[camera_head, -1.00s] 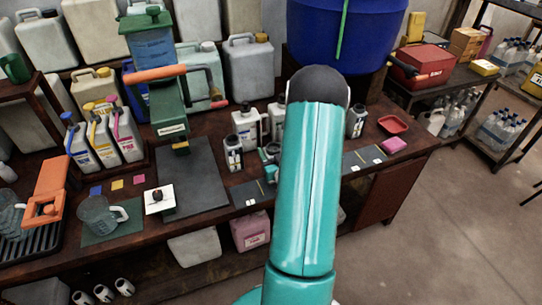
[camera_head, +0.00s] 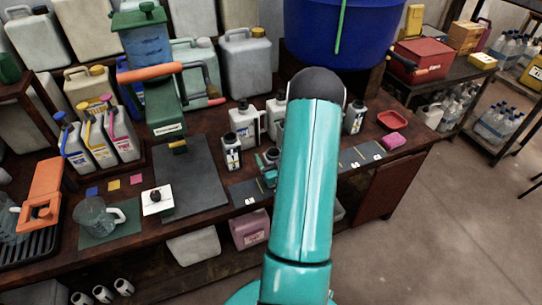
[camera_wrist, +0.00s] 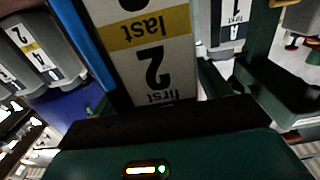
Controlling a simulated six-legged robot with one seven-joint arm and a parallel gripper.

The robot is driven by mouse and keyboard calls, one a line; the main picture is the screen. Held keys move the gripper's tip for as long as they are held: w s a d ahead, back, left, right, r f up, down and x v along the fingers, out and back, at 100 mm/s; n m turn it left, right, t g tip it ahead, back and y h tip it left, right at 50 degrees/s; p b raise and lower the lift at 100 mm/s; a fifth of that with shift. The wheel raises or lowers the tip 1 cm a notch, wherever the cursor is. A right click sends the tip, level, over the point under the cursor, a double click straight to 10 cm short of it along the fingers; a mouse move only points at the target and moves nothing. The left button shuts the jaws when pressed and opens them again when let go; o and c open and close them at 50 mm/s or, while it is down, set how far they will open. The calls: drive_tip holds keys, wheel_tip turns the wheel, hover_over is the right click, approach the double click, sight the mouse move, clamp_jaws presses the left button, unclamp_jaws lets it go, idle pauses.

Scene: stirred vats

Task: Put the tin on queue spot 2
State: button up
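A white tin with a dark cap (camera_head: 232,152) stands on the bench left of my arm. A similar tin (camera_head: 355,117) stands right of it. Dark queue strips with yellow lines and white number tags lie on the bench, one at the left (camera_head: 249,192) and one at the right (camera_head: 362,157); my arm covers the middle between them. In the wrist view, a label reading "last", "2" and "first" (camera_wrist: 150,65) fills the upper middle, close to my gripper's dark green body (camera_wrist: 165,150). My gripper is largely hidden behind my arm in the head view, and its fingers cannot be made out clearly.
A large blue vat (camera_head: 345,35) stands behind my arm. White jugs (camera_head: 245,122) stand near the tins. A red dish (camera_head: 391,118) and pink sponge (camera_head: 392,145) lie at the right. A dark plate (camera_head: 190,178) and clear jug (camera_head: 95,215) are at the left.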

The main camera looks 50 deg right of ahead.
drive_tip(key=shift+r, duration=0.15)
drive_tip(key=v, duration=1.2)
idle(0.5)
